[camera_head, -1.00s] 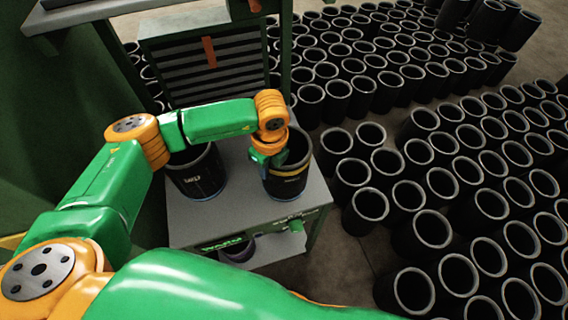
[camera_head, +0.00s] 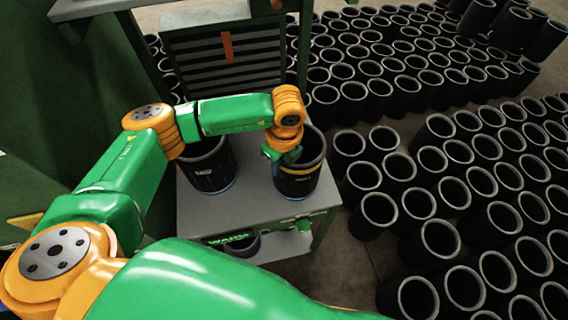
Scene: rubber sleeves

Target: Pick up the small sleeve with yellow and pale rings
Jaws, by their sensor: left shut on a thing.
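A black sleeve with a yellow ring and a thin blue ring near its base (camera_head: 300,182) stands upright at the right of the grey table top. A pale ring is not clear at this size. My left gripper (camera_head: 287,157) is at the near left side of its rim, shut on the sleeve's wall; its fingertips are partly hidden by the wrist. I see no clear gap between sleeve and table. My right gripper is out of view.
A second black sleeve with a white label and a blue ring (camera_head: 212,172) stands to the left on the same table (camera_head: 255,205), partly behind my forearm. A slatted panel (camera_head: 222,62) stands behind. Many black sleeves (camera_head: 440,238) crowd the floor at the right.

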